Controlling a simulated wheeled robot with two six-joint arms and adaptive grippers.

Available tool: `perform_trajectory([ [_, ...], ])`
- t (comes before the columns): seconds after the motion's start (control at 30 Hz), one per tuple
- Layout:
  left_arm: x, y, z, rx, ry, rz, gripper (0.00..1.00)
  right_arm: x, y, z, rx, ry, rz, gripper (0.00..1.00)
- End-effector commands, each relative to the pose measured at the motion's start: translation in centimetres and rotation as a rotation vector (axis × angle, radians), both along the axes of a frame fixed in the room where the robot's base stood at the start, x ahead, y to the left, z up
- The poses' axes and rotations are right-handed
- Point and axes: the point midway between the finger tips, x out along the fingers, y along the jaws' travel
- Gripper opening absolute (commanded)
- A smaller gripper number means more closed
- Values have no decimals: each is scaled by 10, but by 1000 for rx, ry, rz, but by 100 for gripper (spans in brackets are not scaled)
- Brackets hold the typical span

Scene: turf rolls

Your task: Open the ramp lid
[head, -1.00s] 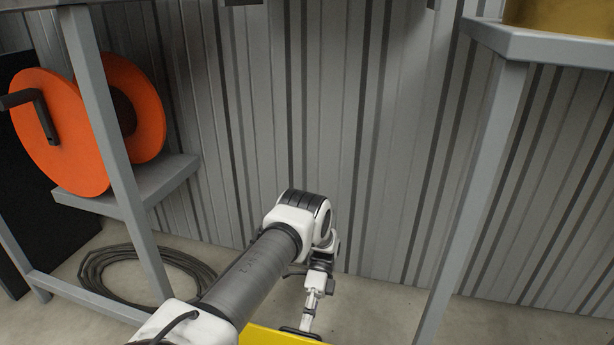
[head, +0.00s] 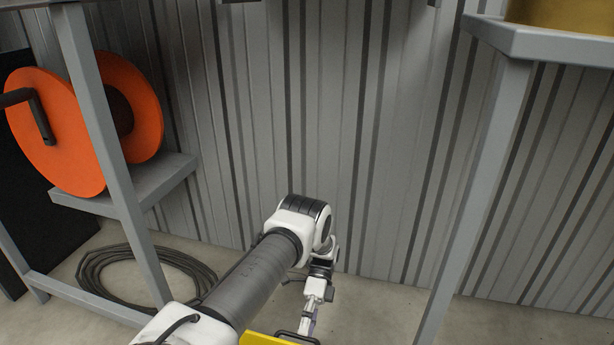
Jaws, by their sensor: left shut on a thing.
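The yellow ramp lid (head: 262,340) shows only as a small strip at the bottom edge of the head view; the rest of it is out of frame. A dark handle (head: 297,337) stands at its far edge. My left gripper (head: 306,332) points down at this handle and is shut on it. The fingertips are small and partly hidden. My right gripper is not in view.
A grey frame with an orange reel (head: 52,130) stands on the left, with a coiled dark hose (head: 95,275) on the floor. A grey table leg (head: 478,190) stands on the right. A corrugated wall (head: 330,130) closes off the back.

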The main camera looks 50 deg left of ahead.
Motion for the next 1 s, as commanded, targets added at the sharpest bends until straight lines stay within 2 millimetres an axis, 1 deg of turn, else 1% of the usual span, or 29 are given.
perform_trajectory([
  [0.03, -3, 1, -4, 3, 1, -1, 37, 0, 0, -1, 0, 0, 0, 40],
  [0.07, -3, 1, -2, 3, 1, -1, 37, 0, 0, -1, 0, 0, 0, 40],
  [0.17, -2, 1, 9, 4, -1, 0, 37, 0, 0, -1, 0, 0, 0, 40],
  [0.27, -1, 0, 30, 2, -3, 0, 37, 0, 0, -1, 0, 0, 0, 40],
  [0.4, 0, 0, 66, 0, -5, 0, 37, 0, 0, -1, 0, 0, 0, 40],
  [0.5, 0, -1, 86, 1, -4, 0, 37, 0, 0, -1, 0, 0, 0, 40],
  [0.6, 0, -1, 98, 1, -4, 0, 37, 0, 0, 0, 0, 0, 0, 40],
  [0.7, 0, -1, 101, 3, -2, -1, 37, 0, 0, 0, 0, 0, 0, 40],
  [1.0, 0, -1, 102, 3, -2, -1, 37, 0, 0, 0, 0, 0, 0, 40],
])
